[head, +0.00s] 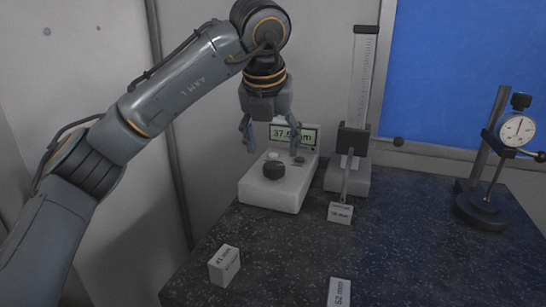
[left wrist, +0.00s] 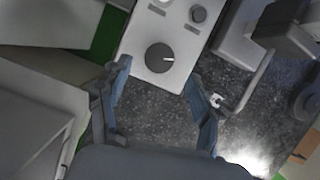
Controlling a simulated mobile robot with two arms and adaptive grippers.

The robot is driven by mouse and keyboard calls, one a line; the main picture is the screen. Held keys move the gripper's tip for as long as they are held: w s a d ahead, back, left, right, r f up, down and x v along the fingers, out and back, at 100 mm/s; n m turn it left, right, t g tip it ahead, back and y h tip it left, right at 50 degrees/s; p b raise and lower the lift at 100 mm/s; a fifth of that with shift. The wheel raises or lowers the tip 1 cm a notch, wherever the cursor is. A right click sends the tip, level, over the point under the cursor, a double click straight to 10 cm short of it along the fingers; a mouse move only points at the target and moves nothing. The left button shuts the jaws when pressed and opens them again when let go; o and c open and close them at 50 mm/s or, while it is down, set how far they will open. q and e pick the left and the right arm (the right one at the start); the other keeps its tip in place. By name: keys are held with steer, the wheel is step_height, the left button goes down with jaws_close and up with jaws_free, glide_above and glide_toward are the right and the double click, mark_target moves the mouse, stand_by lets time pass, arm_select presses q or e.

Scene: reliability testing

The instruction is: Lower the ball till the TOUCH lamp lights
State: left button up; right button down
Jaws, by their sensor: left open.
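A pale instrument box (head: 270,195) stands on the dark speckled table. It has a dark round knob (head: 273,170), two small round parts behind the knob, and a lit green display (head: 293,135) that seems to read about 37. The knob also shows in the left wrist view (left wrist: 160,57), with a white pointer mark. My left gripper (head: 271,150) is open and empty above the box, its fingers spread on either side of the knob in the left wrist view (left wrist: 158,72). I cannot clearly pick out the ball or a lit TOUCH lamp. My right gripper is not in view.
A gauge stand (head: 349,172) with an upright scale (head: 363,85) and forward arm is right of the box. A labelled plate (head: 340,213) is before it. A dial indicator (head: 517,130) stands far right. Blocks marked in mm (head: 224,265) (head: 339,292) lie in front.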

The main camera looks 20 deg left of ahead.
arm_select(q)
steer(key=v, duration=0.6)
steer(key=shift+r, duration=0.4)
steer(key=shift+s, duration=0.1)
stand_by(0.4)
